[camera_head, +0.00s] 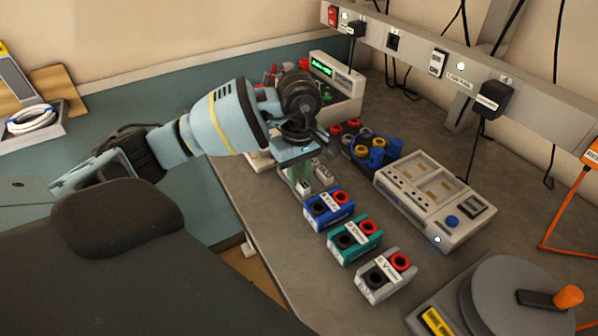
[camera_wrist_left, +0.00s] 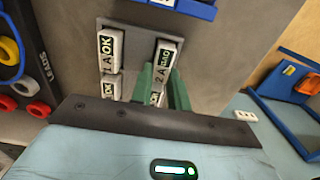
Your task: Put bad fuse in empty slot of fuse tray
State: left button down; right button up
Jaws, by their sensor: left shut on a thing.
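My left gripper (camera_head: 302,172) reaches down over the fuse tray at the bench's left side. In the left wrist view its green fingers (camera_wrist_left: 165,88) are shut on a white fuse marked BAD (camera_wrist_left: 165,54). The bad fuse is at the right side of the grey fuse tray (camera_wrist_left: 136,46); I cannot tell whether it is seated or just above. A fuse marked OK (camera_wrist_left: 110,46) stands at the tray's upper left, with another fuse (camera_wrist_left: 111,86) below it. The slot area behind the fingers is partly hidden. My right gripper is not in view.
Blue (camera_head: 329,207), green (camera_head: 354,240) and grey (camera_head: 385,277) socket blocks stand in a row close to the tray. A crank reel (camera_head: 500,300) fills the front right.

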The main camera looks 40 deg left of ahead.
aim_at(299, 178)
pick_arm(q)
jog(key=c, duration=1.3)
grip_release()
jog(key=shift+c, duration=0.2)
notch_tip(299, 178, up, 12)
jog(key=shift+r+p, duration=0.15)
jog(key=shift+p, duration=0.2)
